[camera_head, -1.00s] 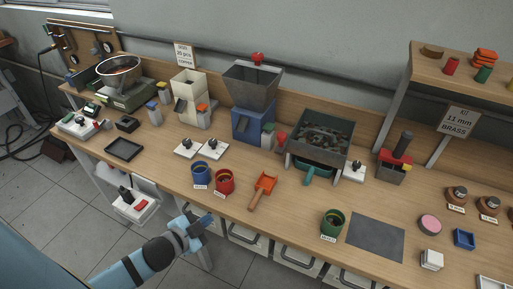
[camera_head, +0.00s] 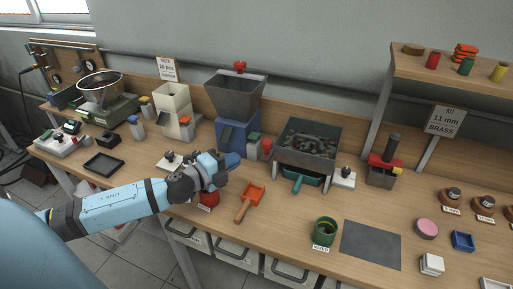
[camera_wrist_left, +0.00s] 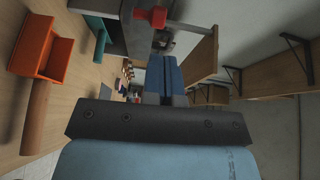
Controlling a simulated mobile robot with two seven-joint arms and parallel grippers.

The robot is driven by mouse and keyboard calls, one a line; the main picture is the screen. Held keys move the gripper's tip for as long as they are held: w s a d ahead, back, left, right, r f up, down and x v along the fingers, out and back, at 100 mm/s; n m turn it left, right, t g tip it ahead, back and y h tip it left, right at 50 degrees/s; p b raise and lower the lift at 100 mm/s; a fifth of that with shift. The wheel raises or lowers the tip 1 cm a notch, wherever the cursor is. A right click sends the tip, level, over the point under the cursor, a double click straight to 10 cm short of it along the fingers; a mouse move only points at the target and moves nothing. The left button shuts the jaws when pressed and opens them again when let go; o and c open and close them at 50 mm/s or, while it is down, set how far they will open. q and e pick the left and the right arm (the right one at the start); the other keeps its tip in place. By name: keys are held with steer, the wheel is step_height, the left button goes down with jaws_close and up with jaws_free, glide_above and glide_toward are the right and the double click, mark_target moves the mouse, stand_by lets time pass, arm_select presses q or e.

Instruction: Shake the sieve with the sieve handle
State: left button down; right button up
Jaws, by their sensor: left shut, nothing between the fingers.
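The sieve (camera_head: 308,146) is a grey metal box with dark pieces in it, standing at the back middle of the bench. A red handle (camera_head: 267,146) sticks out at its left side; the red knob also shows at the top of the left wrist view (camera_wrist_left: 151,17). My left gripper (camera_head: 234,160) is over the bench, left of the red handle and apart from it. Its blue fingers (camera_wrist_left: 163,75) are shut and empty. A teal-handled tray (camera_head: 301,180) sits under the sieve. My right gripper is out of view.
A blue-based hopper (camera_head: 235,110) stands behind my left gripper. An orange scoop (camera_head: 250,199) lies in front, and a red cup (camera_head: 208,201) is partly hidden under my arm. A white block with a black knob (camera_head: 344,178) is right of the sieve.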

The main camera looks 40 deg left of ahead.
mark_target(263, 145)
arm_select(q)
steer(key=x, duration=0.3)
steer(key=p+x, duration=0.1)
steer(key=x, duration=0.3)
steer(key=shift+r, duration=0.15)
steer(key=shift+x, duration=0.8)
steer(key=w+a+p, duration=0.1)
steer(key=w, duration=0.5)
steer(key=shift+a, duration=0.2)
